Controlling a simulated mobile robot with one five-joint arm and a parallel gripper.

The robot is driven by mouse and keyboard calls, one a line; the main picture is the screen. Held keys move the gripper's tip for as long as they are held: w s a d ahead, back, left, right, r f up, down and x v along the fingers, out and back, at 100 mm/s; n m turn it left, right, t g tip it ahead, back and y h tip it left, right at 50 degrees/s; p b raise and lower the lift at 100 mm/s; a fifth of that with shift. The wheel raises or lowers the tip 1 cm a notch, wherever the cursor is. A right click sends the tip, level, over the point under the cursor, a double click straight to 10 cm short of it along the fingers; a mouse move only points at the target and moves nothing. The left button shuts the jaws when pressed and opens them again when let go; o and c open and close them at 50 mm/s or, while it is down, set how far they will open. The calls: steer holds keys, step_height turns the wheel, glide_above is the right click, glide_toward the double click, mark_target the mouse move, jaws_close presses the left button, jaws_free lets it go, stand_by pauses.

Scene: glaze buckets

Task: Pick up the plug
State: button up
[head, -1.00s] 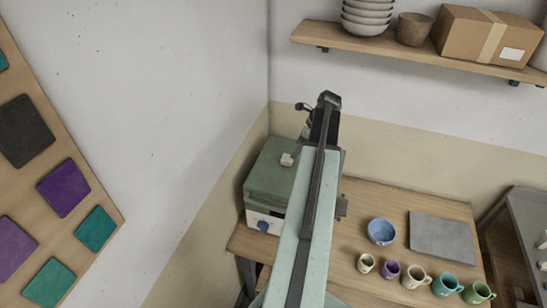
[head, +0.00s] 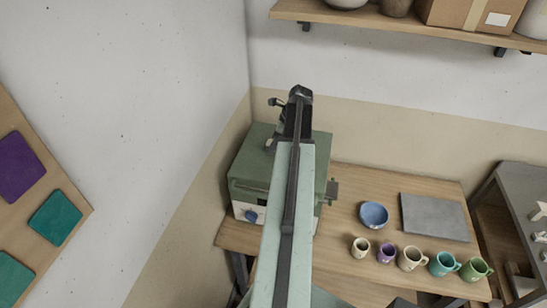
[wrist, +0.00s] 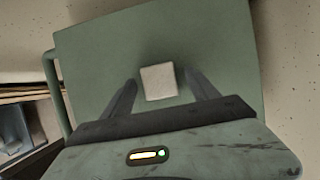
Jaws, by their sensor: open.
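The plug (wrist: 158,81) is a small pale, squarish block on the flat green top of the kiln (wrist: 100,60) in the wrist view. My gripper (wrist: 160,78) is open, with one dark finger on each side of the plug in the picture. Bare green shows between each finger and the plug. I cannot tell how far above the kiln top the fingertips are. In the head view a small pale spot, likely the plug (head: 270,143), shows on the kiln (head: 250,165), left of my arm, and is partly hidden.
The kiln stands at the left end of a wooden table (head: 345,185), close to the wall corner. A blue bowl (head: 374,214), a grey slab (head: 434,217) and a row of several cups (head: 412,258) are right of it. A shelf (head: 400,27) hangs above.

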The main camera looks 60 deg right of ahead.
jaws_close()
step_height(320, 180, up, 10)
steer(key=p, duration=1)
